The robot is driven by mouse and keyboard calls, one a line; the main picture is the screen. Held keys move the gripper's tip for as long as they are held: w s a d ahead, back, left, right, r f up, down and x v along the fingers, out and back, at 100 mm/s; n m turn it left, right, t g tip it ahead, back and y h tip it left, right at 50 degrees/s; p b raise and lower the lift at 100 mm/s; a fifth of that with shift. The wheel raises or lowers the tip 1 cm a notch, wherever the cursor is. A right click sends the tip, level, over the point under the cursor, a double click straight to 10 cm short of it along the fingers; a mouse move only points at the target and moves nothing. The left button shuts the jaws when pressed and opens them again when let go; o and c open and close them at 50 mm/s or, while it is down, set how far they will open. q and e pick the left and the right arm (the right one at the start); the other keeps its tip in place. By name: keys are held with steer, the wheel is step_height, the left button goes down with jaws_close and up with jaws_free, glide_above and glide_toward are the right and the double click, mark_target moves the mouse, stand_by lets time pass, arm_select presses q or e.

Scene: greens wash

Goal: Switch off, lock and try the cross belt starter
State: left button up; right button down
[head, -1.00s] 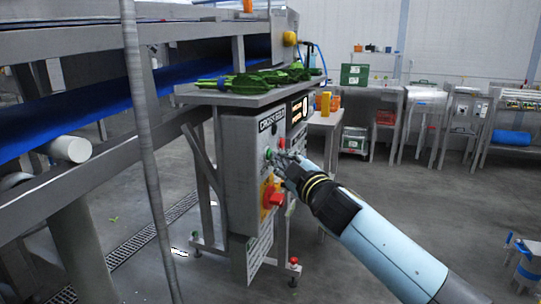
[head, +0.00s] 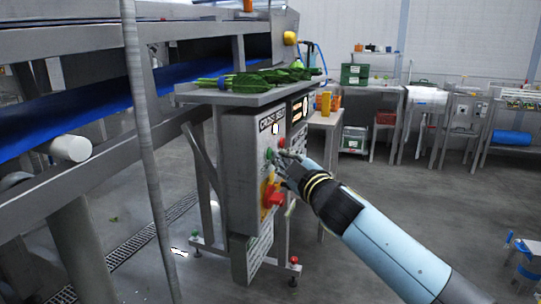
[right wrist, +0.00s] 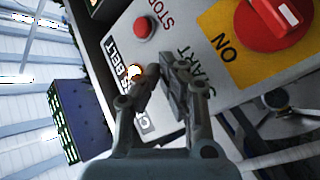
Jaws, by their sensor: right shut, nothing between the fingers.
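The cross belt starter (head: 240,165) is a grey box under a steel shelf, with a label on its front. In the right wrist view its red stop button (right wrist: 144,27) and the START lettering (right wrist: 188,65) show. Its red rotary handle (right wrist: 273,22) sits on a yellow plate (right wrist: 220,30) beside the word ON; the handle also shows in the head view (head: 273,197). A green button (head: 269,154) shows beside my right gripper (head: 283,162). That gripper is shut and empty, fingertips close to the button area; contact cannot be told. My left gripper is out of view.
Leafy greens (head: 262,80) lie on the shelf (head: 215,97) above the starter. A blue belt conveyor (head: 60,125) runs at the left behind a grey post (head: 141,120). Open floor (head: 340,190) lies to the right, with benches and crates (head: 354,75) behind.

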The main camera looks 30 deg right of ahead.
steer(key=shift+s+d, duration=0.3)
steer(key=shift+s, duration=0.1)
steer(key=s+d+b, duration=0.2)
steer(key=s+d, duration=0.1)
steer(key=shift+s+d+b, duration=0.1)
steer(key=shift+s+b, duration=0.25)
steer(key=shift+s, duration=0.05)
stand_by(0.7)
